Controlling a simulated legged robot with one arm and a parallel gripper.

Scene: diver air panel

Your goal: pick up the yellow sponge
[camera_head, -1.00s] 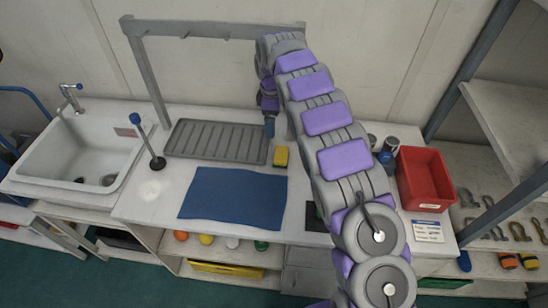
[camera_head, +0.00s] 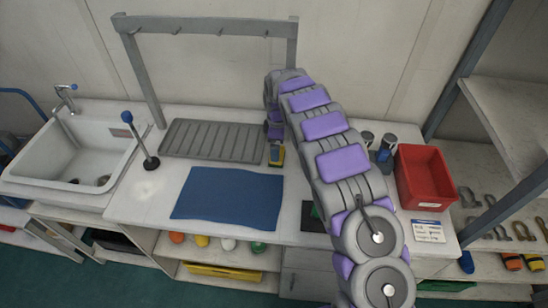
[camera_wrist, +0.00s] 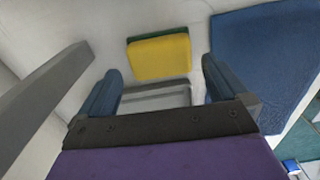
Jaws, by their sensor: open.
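The yellow sponge (camera_head: 277,156) lies on the white counter, just right of the grey ribbed drying tray (camera_head: 212,141) and above the right end of the blue mat (camera_head: 228,199). In the wrist view the sponge (camera_wrist: 160,57) shows a yellow face with a green layer along its far edge. My gripper (camera_wrist: 161,84) is open, its two blue fingers apart, with the sponge ahead of the gap between them. In the head view my gripper (camera_head: 275,144) hangs right at the sponge and covers part of it. Nothing is seen held between the fingers.
A grey rack frame (camera_head: 205,27) with hooks stands over the tray. A blue-topped upright rod (camera_head: 140,140) and a sink (camera_head: 75,150) are at left. A red bin (camera_head: 424,178) and grey cups stand right of my arm. The blue mat (camera_wrist: 262,60) also shows in the wrist view.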

